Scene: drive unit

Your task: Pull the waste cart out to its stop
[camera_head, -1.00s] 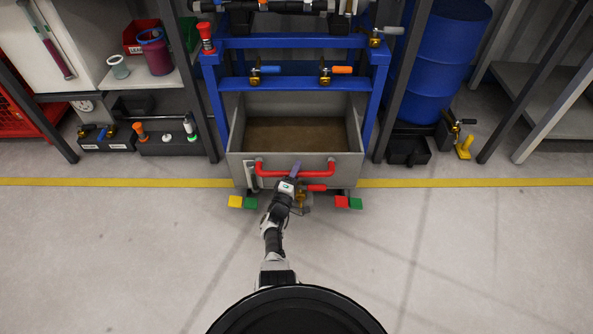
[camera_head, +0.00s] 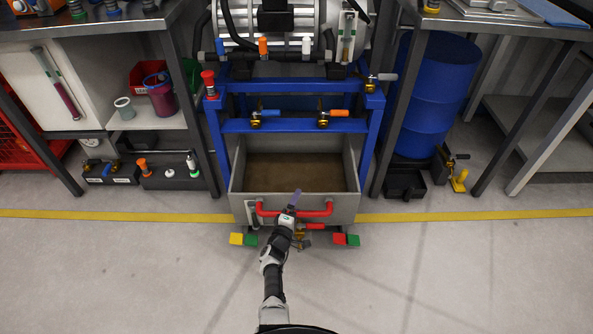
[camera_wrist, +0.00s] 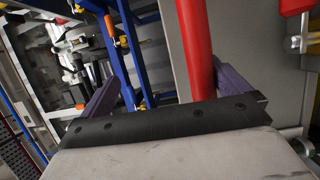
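The waste cart (camera_head: 250,205) is a grey open-topped bin under the blue frame, and its front sticks out past the frame's legs. Brown material lies inside it. A red handle (camera_head: 325,210) runs across its front. My gripper (camera_head: 294,198) is at the middle of this handle, with its purple fingertips pointing toward the cart. In the wrist view the red handle bar (camera_wrist: 197,40) passes between the two spread purple fingers, close to the right one, with a gap to the left one. Whether a finger touches the bar is unclear.
A valve with a red lever (camera_head: 312,226) sits low below the cart's handle. Yellow, green and red blocks (camera_head: 340,239) are on the floor at both sides. A yellow line (camera_head: 450,217) crosses the floor. The floor in front is clear. A blue drum (camera_head: 432,95) stands right.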

